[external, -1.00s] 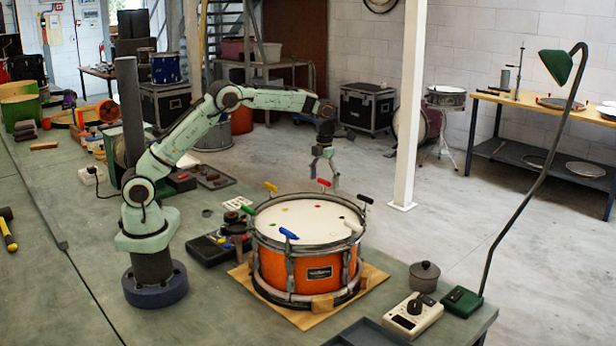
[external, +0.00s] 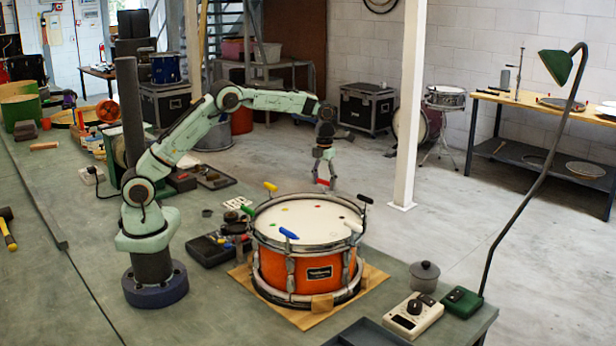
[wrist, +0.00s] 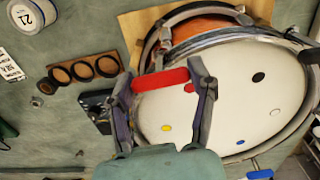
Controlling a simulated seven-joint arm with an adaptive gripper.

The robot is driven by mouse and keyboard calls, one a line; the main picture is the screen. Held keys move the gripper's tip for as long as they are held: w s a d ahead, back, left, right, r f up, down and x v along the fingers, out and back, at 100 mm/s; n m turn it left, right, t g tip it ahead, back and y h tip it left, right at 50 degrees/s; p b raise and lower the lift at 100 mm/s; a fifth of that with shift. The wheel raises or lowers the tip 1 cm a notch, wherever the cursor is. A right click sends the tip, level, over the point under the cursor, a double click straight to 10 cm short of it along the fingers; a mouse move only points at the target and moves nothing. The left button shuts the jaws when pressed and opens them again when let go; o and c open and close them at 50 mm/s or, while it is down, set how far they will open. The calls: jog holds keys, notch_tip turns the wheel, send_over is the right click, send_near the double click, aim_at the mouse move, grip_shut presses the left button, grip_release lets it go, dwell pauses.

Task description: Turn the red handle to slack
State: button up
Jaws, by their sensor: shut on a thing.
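The orange drum (external: 290,270) with a white head stands on a wooden board on the bench. My gripper (external: 325,184) is at the far rim of the drum in the external view, pointing down. In the wrist view my gripper (wrist: 165,85) has its two fingers on either side of the red handle (wrist: 160,79), shut on it. The red handle lies across between the fingers near the rim, beside a red dot on the head.
Other handles stand around the rim: yellow (external: 270,187), blue (external: 289,233), green (external: 248,210), black (external: 365,199) and white (external: 352,226). A grey pot (external: 424,276) and a white dial box (external: 414,316) are at the right. Black rings (wrist: 84,70) lie beside the drum.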

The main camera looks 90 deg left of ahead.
jog(key=n, duration=0.4)
jog(key=shift+f, duration=0.15)
jog(key=n, duration=1.3)
jog(key=shift+f+n, duration=0.1)
jog(key=shift+n, duration=0.2)
jog(key=n, duration=0.4)
jog(key=shift+n, duration=0.3)
jog(key=n, duration=1.2)
jog(key=shift+n, duration=0.3)
jog(key=n, duration=1.3)
jog(key=shift+n, duration=2.4)
